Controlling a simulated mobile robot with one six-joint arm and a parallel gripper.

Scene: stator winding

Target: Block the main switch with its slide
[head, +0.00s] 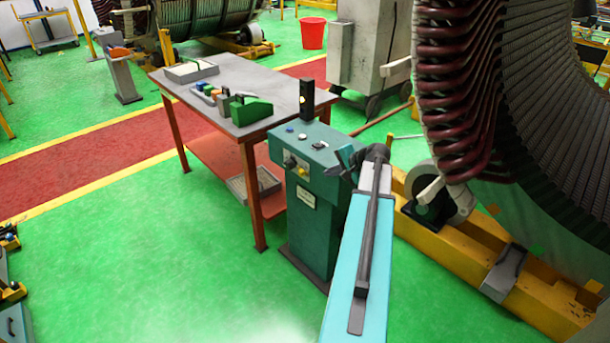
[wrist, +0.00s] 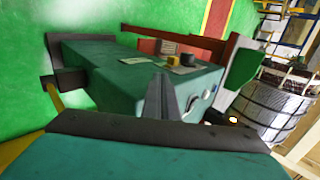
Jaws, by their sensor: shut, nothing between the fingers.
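A green control pedestal (head: 312,235) stands beside the workbench. Its sloped front carries a dark knob (head: 290,162) and a yellow part (head: 303,172). My gripper (head: 335,165) is shut and empty, close to the pedestal's right side. In the wrist view, my shut fingers (wrist: 158,98) stand in front of the green housing (wrist: 100,72). They hide part of it; contact cannot be told.
The workbench (head: 270,85) with coloured boxes stands behind left. A dark post with a yellow light (head: 307,100) rises behind the pedestal. The large stator with red-brown coils (head: 455,90) and its yellow base (head: 470,265) lie close on the right. Green floor (head: 150,250) is free at left.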

